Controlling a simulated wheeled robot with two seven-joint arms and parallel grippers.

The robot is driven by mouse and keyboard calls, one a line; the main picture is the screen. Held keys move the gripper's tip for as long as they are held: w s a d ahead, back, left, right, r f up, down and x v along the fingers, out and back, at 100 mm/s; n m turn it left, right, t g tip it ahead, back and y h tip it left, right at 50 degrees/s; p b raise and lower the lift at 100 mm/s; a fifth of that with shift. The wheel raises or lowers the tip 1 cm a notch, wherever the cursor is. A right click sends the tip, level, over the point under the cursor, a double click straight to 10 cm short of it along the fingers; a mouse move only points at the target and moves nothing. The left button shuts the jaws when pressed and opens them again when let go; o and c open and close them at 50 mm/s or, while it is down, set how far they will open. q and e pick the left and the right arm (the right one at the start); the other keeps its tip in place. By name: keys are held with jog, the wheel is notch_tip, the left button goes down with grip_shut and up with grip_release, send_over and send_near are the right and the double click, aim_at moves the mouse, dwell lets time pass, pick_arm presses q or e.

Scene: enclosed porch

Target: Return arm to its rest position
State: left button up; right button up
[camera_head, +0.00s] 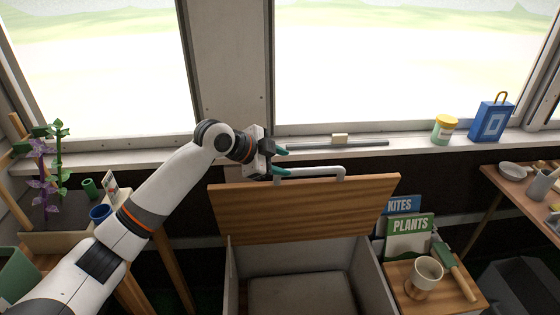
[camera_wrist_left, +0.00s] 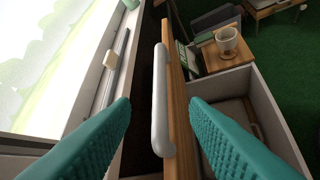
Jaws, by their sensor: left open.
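My left arm comes in from the left in the head view. Its gripper (camera_head: 279,160) has teal fingers and is at the left end of a white bar handle (camera_head: 318,170). The handle is on the top edge of a raised wooden lid (camera_head: 300,208). The lid stands up at the back of an open white chest (camera_head: 369,278). In the left wrist view, the teal fingers (camera_wrist_left: 165,140) are wide apart, with the handle (camera_wrist_left: 160,103) and lid edge between them. Neither finger is seen touching the handle. My right gripper is not in view.
A window sill (camera_head: 400,143) runs behind the lid, with a yellow-lidded jar (camera_head: 444,130) and a blue bag-like object (camera_head: 491,121). A small table (camera_head: 400,272) with a beige cup (camera_head: 425,272) stands right of the chest.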

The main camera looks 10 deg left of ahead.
pick_arm(q)
jog(key=s+d+f+n+g+y, duration=0.2)
jog(key=s+f+n, duration=0.4)
jog(key=s+f, duration=1.35)
jog(key=s+a+f+n+g+y, duration=0.1)
jog(key=s+a+n+y, duration=0.3)
jog(key=s, duration=0.6)
jog(key=s+a+f+n+g+y, duration=0.15)
jog(key=s+a+n, duration=0.4)
jog(key=s, duration=0.55)
notch_tip(320, 180, down, 22)
jog(key=p, duration=0.4)
jog(key=s+a+f+g+p, duration=0.2)
jog(key=s+a+f, duration=0.1)
jog(key=s+f, duration=1.1)
jog(key=s, duration=0.3)
jog(key=shift+m, duration=0.35)
